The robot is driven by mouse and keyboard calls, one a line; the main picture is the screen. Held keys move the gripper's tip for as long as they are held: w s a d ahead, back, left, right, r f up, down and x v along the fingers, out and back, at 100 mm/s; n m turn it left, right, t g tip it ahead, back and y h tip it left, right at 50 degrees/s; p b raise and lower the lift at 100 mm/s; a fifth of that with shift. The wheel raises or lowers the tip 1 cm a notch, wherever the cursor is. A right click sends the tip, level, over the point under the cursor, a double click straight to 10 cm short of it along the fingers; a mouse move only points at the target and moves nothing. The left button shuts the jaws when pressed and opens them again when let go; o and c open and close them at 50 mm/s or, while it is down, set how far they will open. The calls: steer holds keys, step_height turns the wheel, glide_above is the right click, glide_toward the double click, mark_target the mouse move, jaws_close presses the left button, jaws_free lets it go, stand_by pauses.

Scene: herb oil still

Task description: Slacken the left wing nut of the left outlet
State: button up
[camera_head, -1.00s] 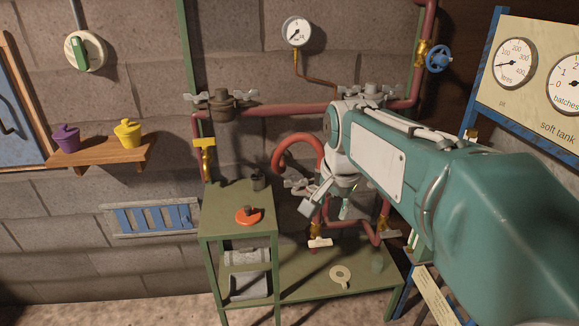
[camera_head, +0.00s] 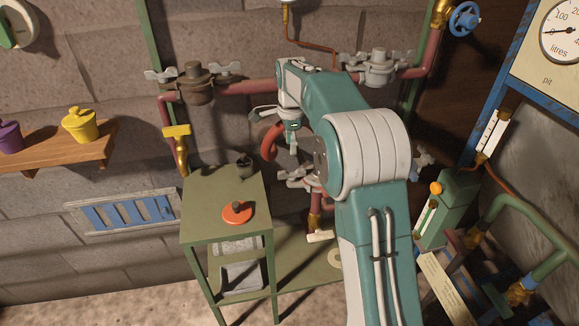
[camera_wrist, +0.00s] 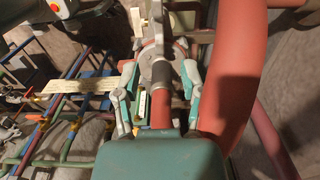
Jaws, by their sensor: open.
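A dark pipe fitting (camera_head: 196,84) at the upper left has a grey wing nut on each side: a left one (camera_head: 162,76) and a right one (camera_head: 229,69). A paler fitting with wing nuts (camera_head: 376,68) sits at the upper right. A lower fitting with wing nuts (camera_head: 301,179) is partly hidden by my arm. Which one is the left outlet is not marked. My gripper (camera_head: 292,142) hangs near the curved red pipe, above the lower fitting, apart from the upper-left nuts. In the wrist view my gripper (camera_wrist: 157,62) is open, with a grey round fitting (camera_wrist: 160,72) showing between its fingers.
A thick red pipe (camera_wrist: 235,70) passes close to the gripper's right in the wrist view. A green stand (camera_head: 214,197) holds an orange disc (camera_head: 238,212). A yellow-handled valve (camera_head: 177,134) hangs below the upper-left fitting. A shelf (camera_head: 92,150) with two pots is farther left.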

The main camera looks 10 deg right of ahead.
mark_target(292, 170)
step_height(292, 170, down, 10)
stand_by(0.4)
jaws_close()
